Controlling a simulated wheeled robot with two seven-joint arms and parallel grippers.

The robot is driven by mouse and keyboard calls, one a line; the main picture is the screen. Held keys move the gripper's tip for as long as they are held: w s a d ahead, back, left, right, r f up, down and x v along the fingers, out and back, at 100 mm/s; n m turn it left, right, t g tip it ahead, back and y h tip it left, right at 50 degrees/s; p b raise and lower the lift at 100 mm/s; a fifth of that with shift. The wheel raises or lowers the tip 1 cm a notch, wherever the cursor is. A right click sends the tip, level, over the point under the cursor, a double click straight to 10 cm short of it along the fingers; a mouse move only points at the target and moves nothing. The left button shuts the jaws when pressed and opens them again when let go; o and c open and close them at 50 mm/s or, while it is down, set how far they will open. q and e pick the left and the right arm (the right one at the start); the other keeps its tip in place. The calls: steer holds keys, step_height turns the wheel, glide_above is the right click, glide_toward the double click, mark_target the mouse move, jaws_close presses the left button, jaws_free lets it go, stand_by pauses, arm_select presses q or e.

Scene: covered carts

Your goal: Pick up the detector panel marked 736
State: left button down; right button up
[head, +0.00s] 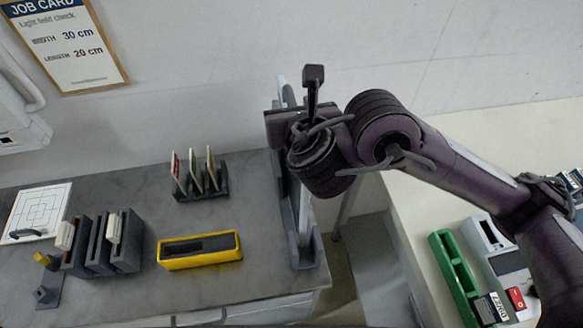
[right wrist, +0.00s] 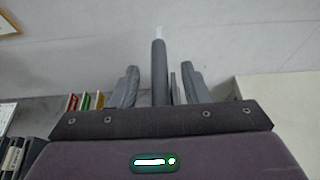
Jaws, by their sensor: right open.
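A tall grey rack (head: 305,250) stands at the right end of the left counter, with thin upright panels seen nearly edge-on. No number 736 is readable in either view, so I cannot tell which panel carries it. My right gripper (head: 285,97) is above the rack, with its fingers largely hidden by the wrist in the head view. In the right wrist view my right gripper (right wrist: 159,86) is open, its fingers on either side of an upright grey panel (right wrist: 158,70). I cannot tell whether they touch it. My left gripper is not in view.
A yellow tray (head: 175,263), a small rack of cards (head: 205,194) and dark grey holders (head: 126,242) stand on the left counter. A gap separates it from the right counter, which holds a green tray (head: 452,265) and a white device (head: 490,235).

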jaws_close()
stand_by(0.3)
stand_by(1.1)
steer(key=shift+r, duration=0.2)
